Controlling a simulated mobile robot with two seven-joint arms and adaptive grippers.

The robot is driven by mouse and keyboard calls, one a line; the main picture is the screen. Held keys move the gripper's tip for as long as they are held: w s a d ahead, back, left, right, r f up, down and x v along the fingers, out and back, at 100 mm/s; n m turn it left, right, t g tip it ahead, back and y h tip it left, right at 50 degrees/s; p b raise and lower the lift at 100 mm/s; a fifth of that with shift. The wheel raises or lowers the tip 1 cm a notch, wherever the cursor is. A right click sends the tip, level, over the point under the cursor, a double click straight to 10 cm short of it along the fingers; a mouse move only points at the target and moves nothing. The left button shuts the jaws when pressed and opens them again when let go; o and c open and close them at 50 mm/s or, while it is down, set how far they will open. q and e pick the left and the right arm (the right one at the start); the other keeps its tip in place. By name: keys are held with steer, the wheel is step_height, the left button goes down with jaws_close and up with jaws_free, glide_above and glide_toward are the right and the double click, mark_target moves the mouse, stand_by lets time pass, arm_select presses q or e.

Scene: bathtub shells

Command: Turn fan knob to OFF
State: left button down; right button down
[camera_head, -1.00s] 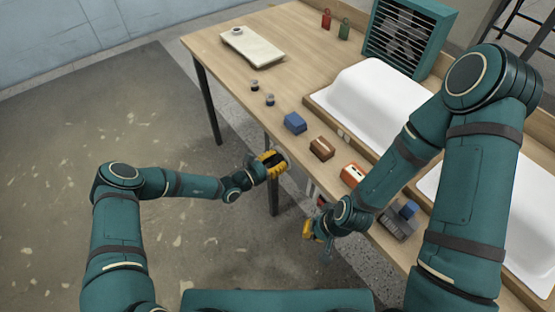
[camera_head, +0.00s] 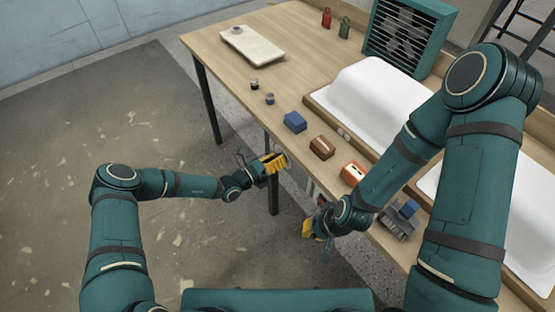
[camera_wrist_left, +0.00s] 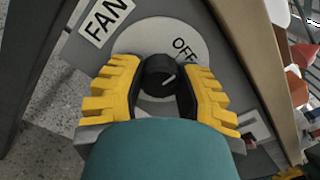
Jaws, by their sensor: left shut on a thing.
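The fan knob (camera_wrist_left: 160,74) is a dark round knob with a short white line, on a pale disc (camera_wrist_left: 208,42) fixed to a grey panel. The word OFF (camera_wrist_left: 183,48) is on the disc to the upper right of the knob. The white line points right and slightly up, not straight at OFF. A FAN label (camera_wrist_left: 104,20) is at the upper left. My left gripper (camera_wrist_left: 160,88) is shut on the knob, yellow fingers on both sides. In the head view my left gripper (camera_head: 274,164) is at the table's front edge; the knob is hidden there. My right gripper (camera_head: 312,228) is lower, its fingers unclear.
The wooden table (camera_head: 205,50) holds a blue block (camera_head: 295,122), a brown block (camera_head: 322,147), an orange block (camera_head: 353,174) and white tub shells (camera_head: 375,90). A green fan box (camera_head: 408,35) stands at the back. Floor left of the table is open.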

arm_select(q)
steer(key=shift+s+f, duration=0.1)
stand_by(0.4)
steer(key=c, duration=0.6)
jaws_free()
steer(key=shift+d, duration=0.1)
steer(key=shift+o, duration=0.2)
steer(key=v, duration=1.2)
